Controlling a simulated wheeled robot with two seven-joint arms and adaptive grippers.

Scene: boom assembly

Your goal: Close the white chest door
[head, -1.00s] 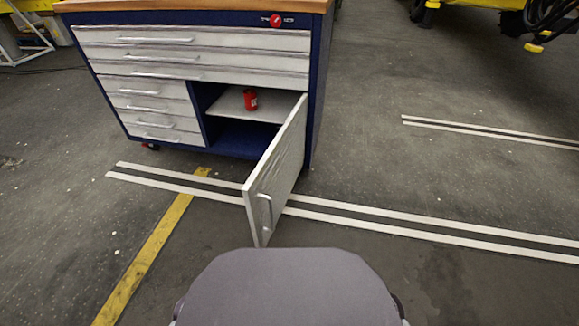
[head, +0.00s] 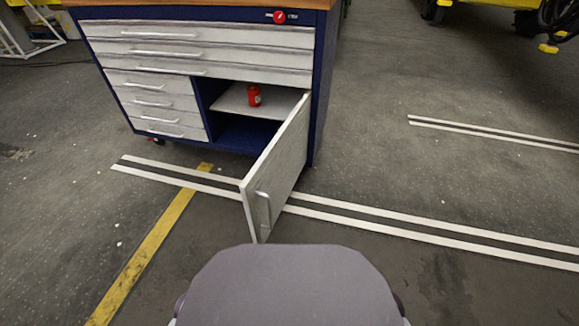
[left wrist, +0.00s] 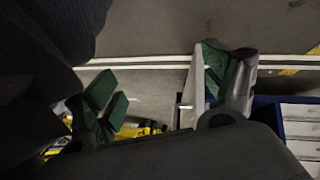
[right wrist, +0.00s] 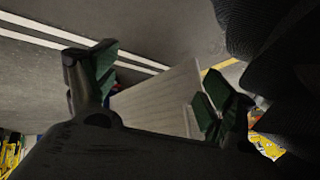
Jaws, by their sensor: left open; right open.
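The white chest door (head: 278,168) stands wide open in the head view, hinged at the right side of the blue chest (head: 322,85) and swung out toward me. Its bar handle (head: 264,210) is near the free edge. In the left wrist view, my left gripper (left wrist: 165,95) has its fingers spread; a pale upright panel, likely the door (left wrist: 193,90), shows near its right finger, contact unclear. In the right wrist view, my right gripper (right wrist: 150,90) is spread and empty, with the door panel (right wrist: 160,100) beyond its fingers. Neither gripper shows in the head view.
The open compartment holds a shelf (head: 230,103) with a red can (head: 254,95) on it. Closed white drawers (head: 155,104) fill the chest's left and top. The floor around the door is clear, with white lines and a yellow line (head: 150,250).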

